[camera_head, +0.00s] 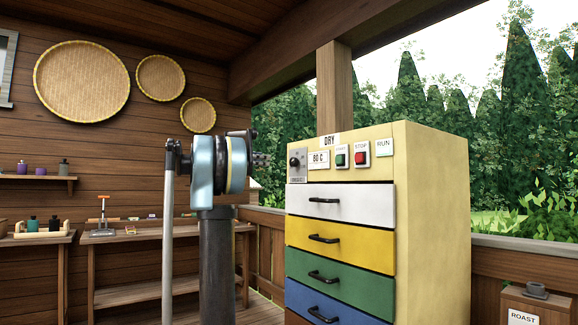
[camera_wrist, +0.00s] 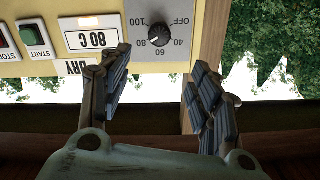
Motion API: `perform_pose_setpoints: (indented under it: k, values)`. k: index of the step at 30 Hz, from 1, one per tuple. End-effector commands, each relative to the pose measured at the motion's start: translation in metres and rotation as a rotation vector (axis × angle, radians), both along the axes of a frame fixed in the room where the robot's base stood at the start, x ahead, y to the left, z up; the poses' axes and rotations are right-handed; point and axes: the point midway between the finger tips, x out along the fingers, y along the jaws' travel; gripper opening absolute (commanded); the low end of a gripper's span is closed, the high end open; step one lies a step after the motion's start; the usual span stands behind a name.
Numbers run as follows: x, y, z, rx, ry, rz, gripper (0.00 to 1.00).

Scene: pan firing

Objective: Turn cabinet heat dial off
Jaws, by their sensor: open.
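The yellow drying cabinet (camera_head: 433,220) stands right of centre in the head view. Its black heat dial (camera_head: 294,162) is at the panel's upper left. In the wrist view, where the panel appears upside down, the dial (camera_wrist: 159,35) shows clearly, and its white mark points toward 80. The display (camera_head: 318,159) beside it reads 80 C. My gripper (camera_wrist: 158,72) is open and empty, its two fingers spread below the dial in the wrist view, apart from it. In the head view my gripper (camera_head: 262,160) is just left of the dial, partly hidden by my arm.
A green button (camera_head: 341,156) and a red stop button (camera_head: 361,152) sit right of the display. Drawers with black handles (camera_head: 324,201) lie below the panel. A wooden post (camera_head: 335,88) rises behind the cabinet. A workbench (camera_head: 130,238) stands along the left wall.

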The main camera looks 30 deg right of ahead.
Motion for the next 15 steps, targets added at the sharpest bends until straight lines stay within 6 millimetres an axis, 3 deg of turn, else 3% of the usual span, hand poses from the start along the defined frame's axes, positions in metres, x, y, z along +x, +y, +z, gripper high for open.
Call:
perform_pose_setpoints:
  k: [15]
  values:
    - [0.005,-0.083,-0.001,0.002,0.001,-0.003,0.57]
